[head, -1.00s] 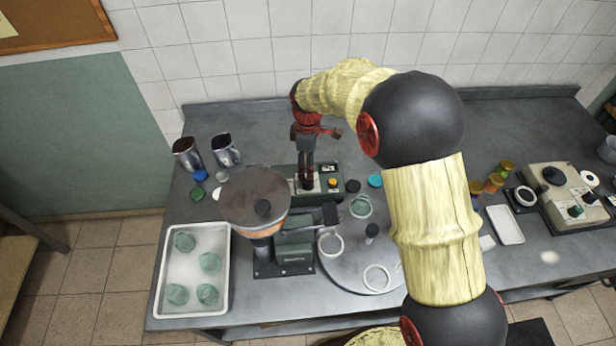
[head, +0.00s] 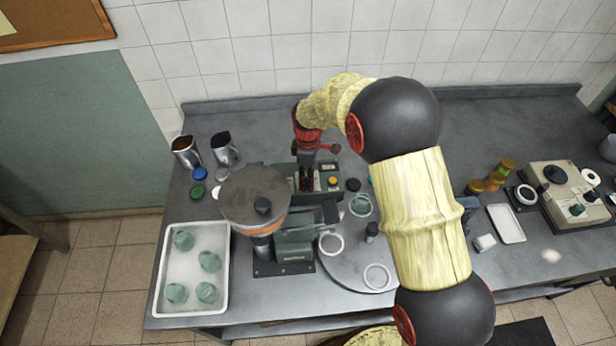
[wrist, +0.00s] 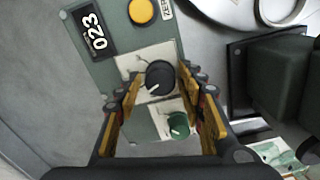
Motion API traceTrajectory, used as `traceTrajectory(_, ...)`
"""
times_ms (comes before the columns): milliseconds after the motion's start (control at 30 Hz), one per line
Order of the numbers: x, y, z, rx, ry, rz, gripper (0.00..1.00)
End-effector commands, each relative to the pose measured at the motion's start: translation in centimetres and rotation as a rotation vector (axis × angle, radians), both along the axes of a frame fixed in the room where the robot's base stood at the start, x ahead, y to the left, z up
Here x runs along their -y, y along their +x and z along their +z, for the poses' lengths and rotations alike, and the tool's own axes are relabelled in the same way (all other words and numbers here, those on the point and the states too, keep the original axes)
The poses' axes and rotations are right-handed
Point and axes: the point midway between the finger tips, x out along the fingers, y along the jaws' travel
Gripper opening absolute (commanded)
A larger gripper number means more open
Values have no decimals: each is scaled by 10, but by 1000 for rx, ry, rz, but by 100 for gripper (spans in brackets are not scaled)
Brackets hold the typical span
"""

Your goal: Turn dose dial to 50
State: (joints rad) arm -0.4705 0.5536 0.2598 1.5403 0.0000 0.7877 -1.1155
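The green dosing unit (head: 338,190) stands on the bench in the head view, behind the round-topped machine. In the wrist view its counter (wrist: 95,29) reads 023. A black dial (wrist: 159,78) with a white pointer line sits on a pale plate below it, and a green knob (wrist: 179,125) sits lower. Which knob is the dose dial is not labelled legibly. My gripper (wrist: 161,84) is open, with one finger on each side of the black dial and gaps visible between. In the head view my gripper (head: 307,183) points down over the unit, hiding the dials.
A yellow button (wrist: 142,11) is beside the counter, near a ZERO label. The round-topped machine (head: 254,195) stands close in front left. A turntable (head: 350,268) with jars and rings is in front right. A white tray (head: 160,290) lies at left.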

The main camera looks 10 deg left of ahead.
Motion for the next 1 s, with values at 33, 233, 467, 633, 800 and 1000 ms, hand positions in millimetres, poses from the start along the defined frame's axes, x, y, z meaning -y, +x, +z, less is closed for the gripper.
traceTrajectory(33, 0, 0, 0, 0, 0, 0, 34)
traceTrajectory(233, 0, 0, 0, 0, 0, 0, 23)
traceTrajectory(467, 0, 0, 0, 0, 0, 0, 10)
traceTrajectory(633, 0, 0, 0, 0, 0, 0, 3)
traceTrajectory(800, 0, 0, 0, 0, 0, -13, 3)
traceTrajectory(1000, 0, 0, 0, 0, 0, -83, 2)
